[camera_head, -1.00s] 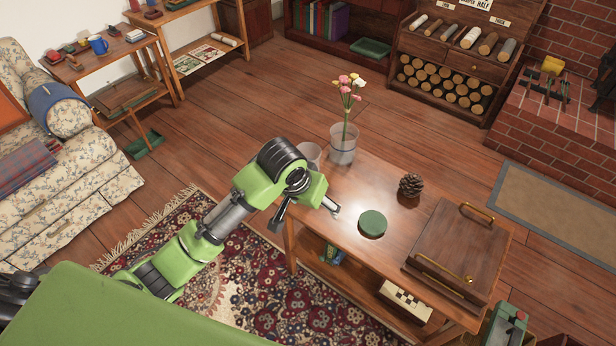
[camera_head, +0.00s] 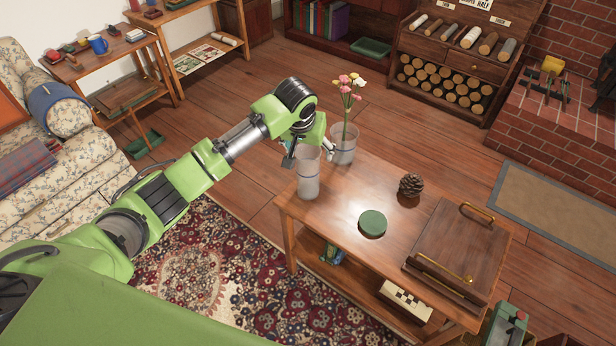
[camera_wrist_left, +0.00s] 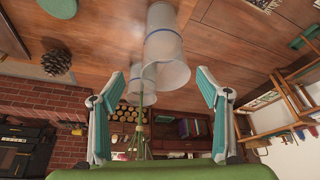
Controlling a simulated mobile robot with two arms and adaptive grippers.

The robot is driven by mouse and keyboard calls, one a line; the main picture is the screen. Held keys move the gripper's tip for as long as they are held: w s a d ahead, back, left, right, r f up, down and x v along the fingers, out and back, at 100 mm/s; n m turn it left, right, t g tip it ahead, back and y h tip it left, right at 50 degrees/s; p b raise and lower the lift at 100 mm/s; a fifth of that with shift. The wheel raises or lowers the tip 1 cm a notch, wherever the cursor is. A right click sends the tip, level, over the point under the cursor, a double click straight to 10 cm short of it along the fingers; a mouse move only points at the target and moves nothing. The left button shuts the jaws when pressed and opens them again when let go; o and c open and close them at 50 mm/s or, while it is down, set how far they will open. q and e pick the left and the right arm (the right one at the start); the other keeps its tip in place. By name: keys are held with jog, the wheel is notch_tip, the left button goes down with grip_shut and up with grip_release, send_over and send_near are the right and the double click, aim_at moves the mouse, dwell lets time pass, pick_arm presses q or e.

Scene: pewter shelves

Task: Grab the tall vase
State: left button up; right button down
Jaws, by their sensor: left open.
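A clear empty vase (camera_head: 308,180) with a blue band stands upright near the table's left corner; it looks the taller of two. Behind it, to its right, a clear vase (camera_head: 343,150) holds pink, white and yellow flowers. My left gripper (camera_head: 309,152) is open at the empty vase's upper part, and the arm hides some of that area. In the left wrist view the empty vase (camera_wrist_left: 166,58) lies ahead, its rim between the open fingers in the picture, without clear contact. The flower vase (camera_wrist_left: 136,94) shows partly behind it. My right gripper is not in view.
The wooden table (camera_head: 335,215) also bears a green round lid (camera_head: 372,223), a pinecone (camera_head: 411,185) and a wooden tray-like box (camera_head: 450,250) with brass handles. The tabletop right of the empty vase is clear. A patterned rug (camera_head: 215,270) lies below.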

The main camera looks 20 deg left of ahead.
aim_at(308, 156)
pick_arm(q)
jog(key=shift+a+x, duration=0.2)
jog(key=shift+x, duration=1.3)
jog(key=shift+a+x, duration=0.2)
jog(key=shift+x, duration=1.35)
jog(key=shift+r, duration=0.1)
jog(key=shift+w, duration=0.1)
jog(key=c, duration=2)
jog(key=shift+o, duration=0.2)
jog(key=shift+r, duration=0.1)
